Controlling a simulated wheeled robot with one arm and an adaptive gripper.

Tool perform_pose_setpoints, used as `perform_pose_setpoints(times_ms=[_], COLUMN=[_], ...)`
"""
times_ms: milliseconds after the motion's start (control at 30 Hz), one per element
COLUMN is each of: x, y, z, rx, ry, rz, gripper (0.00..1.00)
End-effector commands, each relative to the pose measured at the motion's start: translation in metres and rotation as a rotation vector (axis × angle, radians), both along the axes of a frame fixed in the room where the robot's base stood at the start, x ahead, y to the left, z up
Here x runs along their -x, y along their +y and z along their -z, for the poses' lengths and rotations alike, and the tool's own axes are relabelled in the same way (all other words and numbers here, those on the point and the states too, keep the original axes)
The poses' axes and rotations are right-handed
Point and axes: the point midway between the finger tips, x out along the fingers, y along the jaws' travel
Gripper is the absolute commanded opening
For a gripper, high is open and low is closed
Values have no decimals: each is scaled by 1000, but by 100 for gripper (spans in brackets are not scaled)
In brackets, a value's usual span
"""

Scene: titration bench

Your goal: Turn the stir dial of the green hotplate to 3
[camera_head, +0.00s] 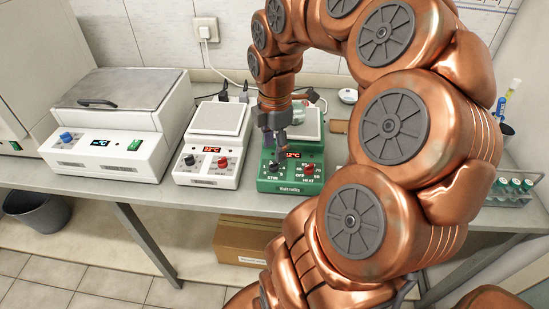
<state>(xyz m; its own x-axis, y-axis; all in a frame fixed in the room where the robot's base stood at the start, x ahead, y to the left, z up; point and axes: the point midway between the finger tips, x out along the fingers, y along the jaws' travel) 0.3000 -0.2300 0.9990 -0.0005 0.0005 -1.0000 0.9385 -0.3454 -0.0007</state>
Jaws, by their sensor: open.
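The green hotplate (290,186) stands on the bench, with a pale top plate, a lit red display and two dials on its front panel. The dark stir dial (275,167) is on the left of the panel, above the word STIR. The red heat dial (309,169) is to its right. My gripper (275,150) is open and points down just above and behind the stir dial. I cannot tell whether its fingers touch the dial. My gripper and wrist hide part of the hotplate's left side and top. The dial's exact setting is too small to read.
A white hotplate (207,180) stands close on the left, and a white water bath (105,140) stands further left. A rack of green-capped vials (514,188) is at the right. My arm covers much of the right side. The bench front edge (190,200) is clear.

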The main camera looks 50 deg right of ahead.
Motion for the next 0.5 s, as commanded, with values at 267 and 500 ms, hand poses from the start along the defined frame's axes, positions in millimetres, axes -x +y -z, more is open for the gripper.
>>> perform_pose_setpoints(times_ms=[267, 500], x=[1, 0], y=[0, 0], z=[33, 47], rx=[0, 1], ry=[4, -1], rz=[1, 2], gripper=[50, 50])
